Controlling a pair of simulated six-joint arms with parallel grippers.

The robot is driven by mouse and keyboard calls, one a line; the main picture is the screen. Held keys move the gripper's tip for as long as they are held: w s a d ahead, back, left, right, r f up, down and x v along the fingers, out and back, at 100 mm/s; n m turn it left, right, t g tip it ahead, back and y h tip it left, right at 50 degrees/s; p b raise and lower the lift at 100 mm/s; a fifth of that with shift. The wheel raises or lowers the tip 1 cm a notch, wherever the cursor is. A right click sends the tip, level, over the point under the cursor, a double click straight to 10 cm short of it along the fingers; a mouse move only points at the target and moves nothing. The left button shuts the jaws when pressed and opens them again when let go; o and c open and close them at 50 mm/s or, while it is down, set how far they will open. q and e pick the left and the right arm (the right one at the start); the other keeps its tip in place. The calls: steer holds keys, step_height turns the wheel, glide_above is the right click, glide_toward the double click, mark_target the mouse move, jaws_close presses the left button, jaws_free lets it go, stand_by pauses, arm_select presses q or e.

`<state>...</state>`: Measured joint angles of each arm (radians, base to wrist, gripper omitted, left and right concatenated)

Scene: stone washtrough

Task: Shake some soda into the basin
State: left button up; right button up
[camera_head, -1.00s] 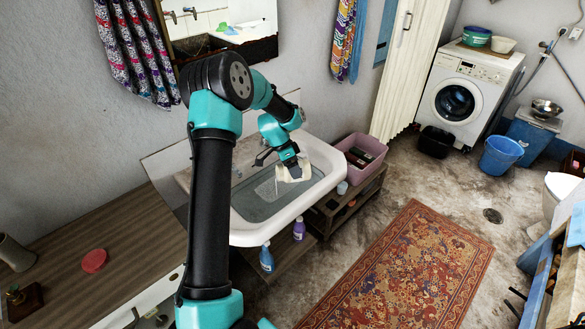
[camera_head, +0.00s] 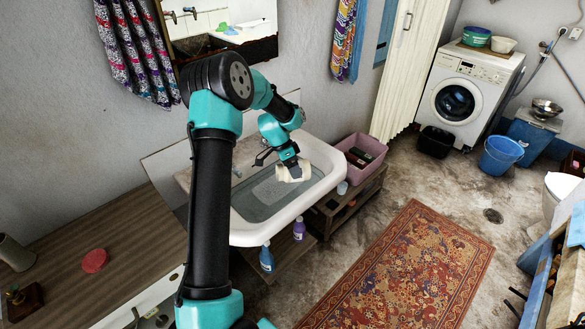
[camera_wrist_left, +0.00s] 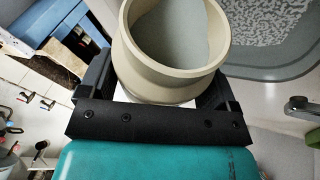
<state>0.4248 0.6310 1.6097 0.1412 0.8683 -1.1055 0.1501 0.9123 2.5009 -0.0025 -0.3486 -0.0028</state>
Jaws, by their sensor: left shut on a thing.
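My left gripper (camera_head: 288,162) is shut on a cream round container (camera_head: 296,173) and holds it over the white basin (camera_head: 328,180). In the left wrist view the open-topped container (camera_wrist_left: 130,65) sits between the two black fingers (camera_wrist_left: 165,92). Pale grey material shows inside its wide mouth. The basin holds greyish water (camera_head: 262,205), with a pale speckled patch (camera_head: 275,189) below the container. The patch also shows in the left wrist view (camera_wrist_left: 265,25). The container's label, if any, is hidden. My right gripper is not in view.
A wooden counter (camera_head: 110,255) with a red round item (camera_head: 95,261) stands left of the basin. Blue (camera_head: 266,258) and purple (camera_head: 299,229) bottles stand below its front. A pink crate (camera_head: 362,150) stands to its right. A mirror (camera_head: 220,30) hangs behind.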

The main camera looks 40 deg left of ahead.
arm_select(q)
steer(key=shift+w+d+r+g+y, duration=0.15)
steer(key=shift+r+g+y, duration=0.1)
steer(key=shift+g+y, duration=0.15)
steer(key=shift+w+d+r+g+y, duration=0.1)
steer(key=shift+r+g+y, duration=0.2)
steer(key=shift+g, duration=0.2)
steer(key=shift+w+g+y, duration=0.1)
steer(key=shift+g+y, duration=0.2)
steer(key=shift+g, duration=0.1)
steer(key=shift+r+n+g+y, duration=0.3)
steer(key=shift+g+y, duration=0.1)
steer(key=shift+g, duration=0.1)
steer(key=shift+w+d, duration=0.1)
steer(key=shift+d, duration=0.05)
steer(key=shift+w+r+g+y, duration=0.1)
steer(key=shift+r+g+y, duration=0.05)
steer(key=shift+g+y, duration=0.65)
